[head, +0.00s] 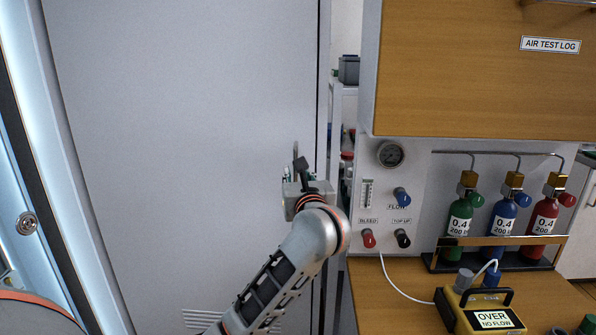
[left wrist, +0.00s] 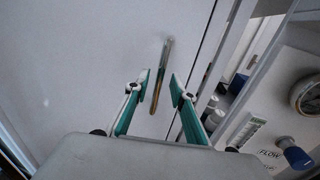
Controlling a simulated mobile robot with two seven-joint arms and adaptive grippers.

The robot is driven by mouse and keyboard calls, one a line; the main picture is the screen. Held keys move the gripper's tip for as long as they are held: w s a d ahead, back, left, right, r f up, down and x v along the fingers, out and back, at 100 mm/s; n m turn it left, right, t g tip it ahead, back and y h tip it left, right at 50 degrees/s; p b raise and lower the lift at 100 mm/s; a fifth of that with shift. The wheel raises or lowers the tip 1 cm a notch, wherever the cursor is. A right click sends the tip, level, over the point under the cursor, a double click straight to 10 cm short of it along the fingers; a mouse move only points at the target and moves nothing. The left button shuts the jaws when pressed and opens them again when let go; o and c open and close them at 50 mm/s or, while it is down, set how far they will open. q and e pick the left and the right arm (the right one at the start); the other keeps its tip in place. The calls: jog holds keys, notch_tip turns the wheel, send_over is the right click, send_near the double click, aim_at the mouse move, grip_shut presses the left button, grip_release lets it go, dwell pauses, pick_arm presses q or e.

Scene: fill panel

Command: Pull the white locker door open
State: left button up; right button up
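The white locker door (head: 185,130) fills the left of the head view and looks closed, with its right edge against the frame. Its slim upright handle (left wrist: 161,75) shows in the left wrist view; in the head view only its top shows above my gripper. My left gripper (left wrist: 160,75) is open, its two teal fingers standing to either side of the handle in the picture. Neither finger visibly touches it, and I cannot tell how far in front of the handle the fingertips are. In the head view, my left gripper (head: 299,172) is mostly hidden behind its wrist. My right gripper is not in view.
Right of the door is a panel with a gauge (head: 390,154) and knobs. Green, blue and red bottles (head: 502,222) stand in a rack on a wooden counter (head: 390,300), with a yellow meter (head: 487,310) in front. A wooden cabinet (head: 470,70) hangs above.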

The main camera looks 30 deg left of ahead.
pick_arm(q)
jog(key=shift+x, duration=1.55)
jog(key=shift+c, duration=0.3)
grip_shut()
jog(key=shift+s+d, duration=0.1)
